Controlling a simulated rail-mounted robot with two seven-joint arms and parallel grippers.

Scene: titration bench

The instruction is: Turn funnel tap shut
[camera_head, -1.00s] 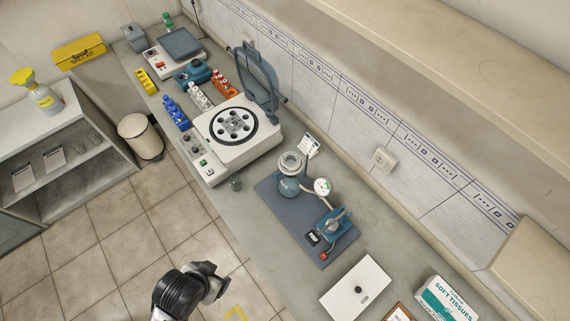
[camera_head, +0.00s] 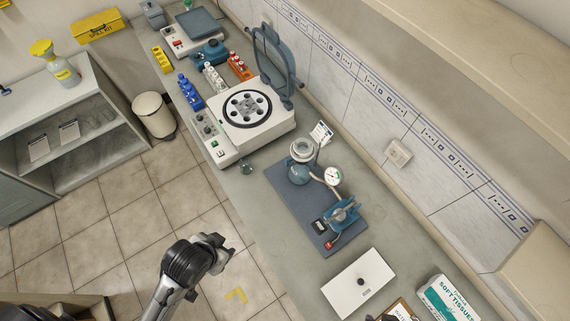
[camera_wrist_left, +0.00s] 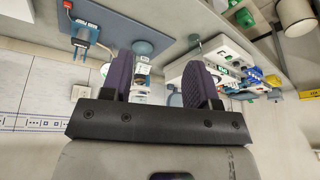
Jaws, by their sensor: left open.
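A glass flask (camera_head: 299,173) with a white-rimmed funnel (camera_head: 303,150) stands upright at the back of a blue-grey mat (camera_head: 292,205) on the bench. I cannot make out the tap. A round gauge (camera_head: 333,175) is beside the flask and a blue pump (camera_head: 342,214) is nearer the front. My left arm comes in low over the floor side, apart from the bench things. In the left wrist view my left gripper (camera_wrist_left: 160,75) is open, with dark purple fingers spread and nothing held. Parts of the glassware show between the fingers, partly hidden. My right gripper is not in view.
A white box (camera_head: 345,295) and a tissue box (camera_head: 446,301) are at the right. The tiled wall closes off the back of the bench.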

